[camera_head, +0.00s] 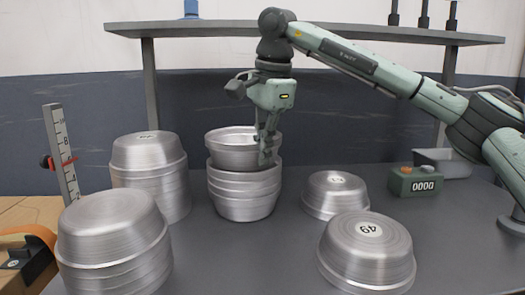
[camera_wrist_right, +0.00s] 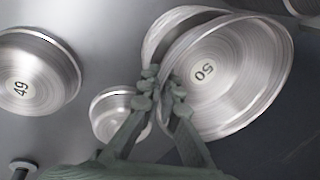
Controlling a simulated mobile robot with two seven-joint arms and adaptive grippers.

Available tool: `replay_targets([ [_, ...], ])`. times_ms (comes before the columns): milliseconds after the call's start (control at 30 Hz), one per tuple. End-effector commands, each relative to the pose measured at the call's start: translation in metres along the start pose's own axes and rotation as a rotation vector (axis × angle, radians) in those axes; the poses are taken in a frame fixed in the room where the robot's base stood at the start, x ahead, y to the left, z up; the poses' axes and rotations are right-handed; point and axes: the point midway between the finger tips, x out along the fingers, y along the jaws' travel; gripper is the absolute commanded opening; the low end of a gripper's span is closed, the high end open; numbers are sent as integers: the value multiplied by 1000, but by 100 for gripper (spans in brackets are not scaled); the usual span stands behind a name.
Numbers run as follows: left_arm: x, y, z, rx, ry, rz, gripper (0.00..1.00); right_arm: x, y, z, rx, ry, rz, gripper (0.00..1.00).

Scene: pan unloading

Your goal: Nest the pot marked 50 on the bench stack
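The pot marked 50 (camera_wrist_right: 232,75) is open side up, with its label on the inside floor in the right wrist view. In the head view this pot (camera_head: 228,152) sits at the top of the middle bench stack (camera_head: 243,195), slightly tilted, its lower part at the stack's upper rim. I cannot tell whether it is fully seated. My right gripper (camera_wrist_right: 164,92) has its fingers on both sides of the pot's rim and appears shut on it. In the head view the right gripper (camera_head: 267,150) points down at the rim's right side. My left gripper is out of view.
Upside-down pots stand around: a left back stack (camera_head: 150,185), a left front stack (camera_head: 112,240), a pot marked 49 (camera_head: 367,255) and a smaller pot (camera_head: 335,195). A counter box (camera_head: 414,182) stands right. A shelf (camera_head: 350,32) spans above. A scale post (camera_head: 60,150) stands left.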

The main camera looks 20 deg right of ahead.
Motion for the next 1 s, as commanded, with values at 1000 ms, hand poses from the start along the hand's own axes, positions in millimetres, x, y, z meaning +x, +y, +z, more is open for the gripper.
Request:
replay_targets([
  [1000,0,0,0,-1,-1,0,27,-74,0,0,0,-1,-3,29],
])
